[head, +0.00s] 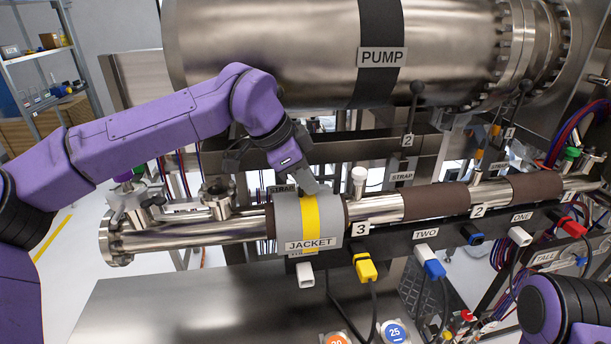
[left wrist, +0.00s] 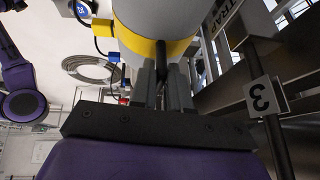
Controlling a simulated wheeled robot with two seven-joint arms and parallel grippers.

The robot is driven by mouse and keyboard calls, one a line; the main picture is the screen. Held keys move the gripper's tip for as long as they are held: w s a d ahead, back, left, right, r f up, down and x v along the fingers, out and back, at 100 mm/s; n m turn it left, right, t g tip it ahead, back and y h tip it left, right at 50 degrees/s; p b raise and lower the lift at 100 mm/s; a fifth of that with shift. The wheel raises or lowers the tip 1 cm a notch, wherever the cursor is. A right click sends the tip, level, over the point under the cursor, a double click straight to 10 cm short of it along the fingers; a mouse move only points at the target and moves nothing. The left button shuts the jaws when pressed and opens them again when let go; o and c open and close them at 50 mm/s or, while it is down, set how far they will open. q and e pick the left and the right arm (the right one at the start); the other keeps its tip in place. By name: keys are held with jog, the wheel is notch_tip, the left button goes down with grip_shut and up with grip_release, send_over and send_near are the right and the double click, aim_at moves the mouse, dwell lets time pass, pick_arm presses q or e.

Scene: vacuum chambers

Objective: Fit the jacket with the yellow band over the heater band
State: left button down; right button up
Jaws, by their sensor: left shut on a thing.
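The grey jacket with the yellow band (head: 311,217), labelled JACKET, sits over the pipe at position 3. Brown edges of the heater band (head: 270,218) show at its sides; the rest is hidden under the jacket. I cannot tell from here whether its underside is closed. My left gripper (head: 312,187) reaches down to the jacket's top and is shut on it. In the left wrist view, the two fingers (left wrist: 163,88) meet a dark strip at the jacket (left wrist: 162,22), beside its yellow band. My right gripper is out of view.
Two more brown bands (head: 436,201) (head: 537,188) lie along the pipe to the right. A black rail with coloured plugs (head: 366,268) runs just below the pipe. The large pump (head: 290,50) hangs above and behind. A bare metal top (head: 180,310) is at lower left.

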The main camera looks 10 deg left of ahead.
pick_arm(q)
jog(key=shift+s+f, duration=0.1)
jog(key=shift+s, duration=0.1)
jog(key=c, duration=1)
grip_release()
jog(key=shift+w, duration=0.1)
